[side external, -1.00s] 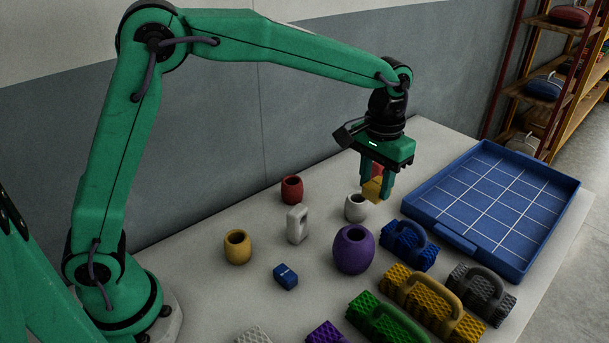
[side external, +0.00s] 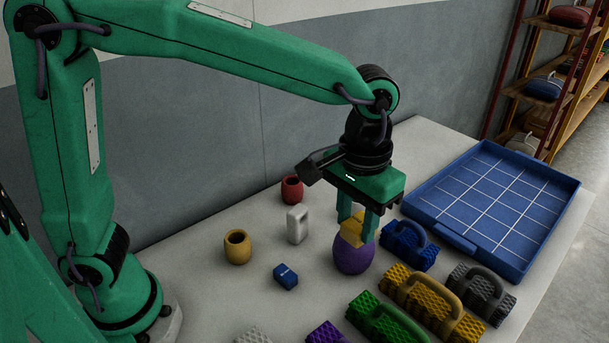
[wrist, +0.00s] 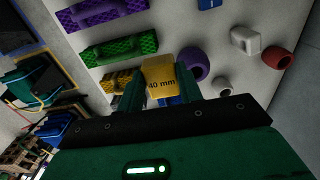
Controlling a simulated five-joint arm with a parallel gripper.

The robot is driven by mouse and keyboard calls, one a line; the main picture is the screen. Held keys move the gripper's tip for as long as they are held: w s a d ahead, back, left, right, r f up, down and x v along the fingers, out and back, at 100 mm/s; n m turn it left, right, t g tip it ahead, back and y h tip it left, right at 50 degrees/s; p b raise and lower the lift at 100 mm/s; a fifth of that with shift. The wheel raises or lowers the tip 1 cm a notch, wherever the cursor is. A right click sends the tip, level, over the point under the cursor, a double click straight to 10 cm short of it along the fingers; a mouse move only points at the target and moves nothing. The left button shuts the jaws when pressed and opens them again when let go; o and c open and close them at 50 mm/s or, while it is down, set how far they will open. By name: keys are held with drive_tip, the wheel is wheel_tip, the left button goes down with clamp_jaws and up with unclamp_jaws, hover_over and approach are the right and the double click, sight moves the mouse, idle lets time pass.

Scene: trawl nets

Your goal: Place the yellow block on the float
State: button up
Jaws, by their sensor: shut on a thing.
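The yellow block (side external: 352,231), marked "40 mm" in the wrist view (wrist: 160,78), is held between the fingers of my gripper (side external: 356,226), which is shut on it. No label says which thing is the float. In the side view the block overlaps the top of the round purple barrel-shaped piece (side external: 353,258). In the wrist view that purple piece (wrist: 196,62) lies just right of the block. I cannot tell whether they touch. Similar hollow pieces are red (side external: 292,190) and yellow (side external: 237,247).
Brush-like pieces with handles, blue (side external: 408,246), ochre (side external: 432,304), green (side external: 385,320) and grey (side external: 480,290), crowd the front right. A blue gridded tray (side external: 494,205) stands empty behind them. A white piece (side external: 297,225) and small blue block (side external: 286,277) stand left.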

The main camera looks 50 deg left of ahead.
drive_tip(key=w+a+f, duration=0.2)
drive_tip(key=w, duration=0.1)
drive_tip(key=w+a+f, duration=0.2)
drive_tip(key=w, duration=0.1)
drive_tip(key=w+a+f, duration=0.2)
drive_tip(key=a, duration=0.1)
drive_tip(key=shift+w+f, duration=0.35)
drive_tip(key=shift+w, duration=0.05)
drive_tip(key=shift+f, duration=2)
drive_tip(key=shift+f, duration=0.1)
drive_tip(key=o, duration=1)
wheel_tip(320, 180, up, 12)
drive_tip(key=shift+r, duration=0.15)
